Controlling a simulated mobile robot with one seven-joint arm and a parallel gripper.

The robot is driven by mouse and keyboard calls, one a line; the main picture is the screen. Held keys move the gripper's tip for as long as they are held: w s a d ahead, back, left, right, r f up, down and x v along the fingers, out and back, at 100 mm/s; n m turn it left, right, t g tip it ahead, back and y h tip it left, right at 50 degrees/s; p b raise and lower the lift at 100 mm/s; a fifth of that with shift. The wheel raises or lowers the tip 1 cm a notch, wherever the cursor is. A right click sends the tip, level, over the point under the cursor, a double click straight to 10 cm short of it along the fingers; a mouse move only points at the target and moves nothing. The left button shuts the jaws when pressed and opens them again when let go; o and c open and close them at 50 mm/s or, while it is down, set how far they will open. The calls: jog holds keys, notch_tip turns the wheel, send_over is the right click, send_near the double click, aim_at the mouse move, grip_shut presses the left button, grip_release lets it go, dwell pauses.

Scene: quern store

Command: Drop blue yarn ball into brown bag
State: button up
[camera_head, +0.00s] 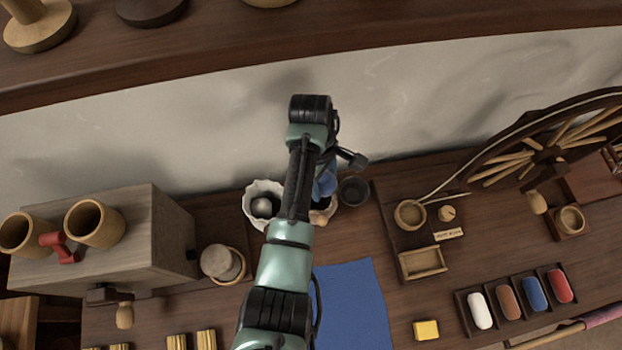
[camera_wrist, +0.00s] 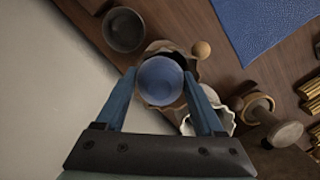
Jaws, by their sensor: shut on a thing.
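The blue yarn ball (camera_wrist: 160,80) is held between the two blue fingers of my gripper (camera_wrist: 160,76) in the wrist view. The brown bag (camera_wrist: 168,46) shows directly behind the ball, its wavy rim visible around it. The ball lines up with the bag's mouth, but I cannot tell its height above the rim. In the head view my gripper (camera_head: 325,182) is partly hidden by my arm, and the brown bag is mostly hidden there.
A dark bowl (camera_head: 354,190) stands close right. A wooden ball (camera_wrist: 201,49) lies beside the brown bag. A blue cloth (camera_head: 352,300) lies in front. The wall is close behind.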

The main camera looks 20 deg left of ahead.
jog(key=shift+f, duration=0.55)
jog(key=shift+r, duration=0.1)
jog(key=o, duration=1.3)
jog(key=shift+o, duration=0.2)
notch_tip(320, 180, up, 13)
jog(key=a+p, duration=0.2)
jog(key=shift+w+p, duration=0.2)
jog(key=shift+p, duration=0.1)
